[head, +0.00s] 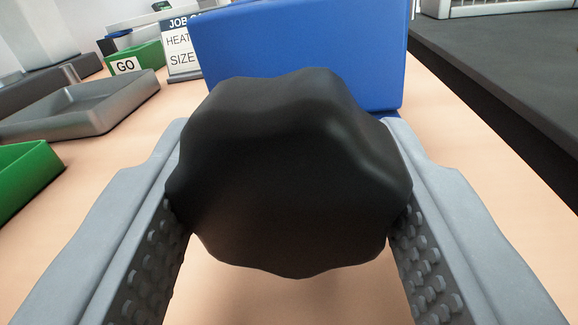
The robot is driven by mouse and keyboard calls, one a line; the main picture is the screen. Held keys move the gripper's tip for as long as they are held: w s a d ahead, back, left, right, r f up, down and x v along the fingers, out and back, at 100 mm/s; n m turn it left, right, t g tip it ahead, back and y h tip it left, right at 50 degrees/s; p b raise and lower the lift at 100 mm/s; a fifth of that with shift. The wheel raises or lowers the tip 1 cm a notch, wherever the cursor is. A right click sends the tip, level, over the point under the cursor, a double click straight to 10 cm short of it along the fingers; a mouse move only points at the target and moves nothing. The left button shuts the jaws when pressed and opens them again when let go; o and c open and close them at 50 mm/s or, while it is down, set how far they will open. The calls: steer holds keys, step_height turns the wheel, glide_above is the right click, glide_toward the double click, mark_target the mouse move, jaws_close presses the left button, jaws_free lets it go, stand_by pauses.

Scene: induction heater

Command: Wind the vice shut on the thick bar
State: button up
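A black lobed knob (290,175) fills the middle of the head view, in front of a blue block-shaped body (300,45), which looks like the vice. My gripper (290,190) has one grey studded finger on each side of the knob. Both fingers meet its sides, so the gripper looks shut on it. The knob hides the fingertips and whatever joins it to the blue body. The vice's jaws and the thick bar are not visible.
A grey tray (85,108) lies at the left, with a green bin (25,175) nearer. Behind stand a green "GO" box (135,62) and a job card (180,50). A dark surface (500,80) runs along the right. Bare tabletop lies between.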

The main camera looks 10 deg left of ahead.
steer(key=shift+m, duration=0.3)
steer(key=o, duration=1)
steer(key=s, duration=1.7)
steer(key=shift+s+d+f, duration=0.2)
steer(key=shift+d+f, duration=0.15)
steer(key=shift+d, duration=0.05)
steer(key=shift+r, duration=0.1)
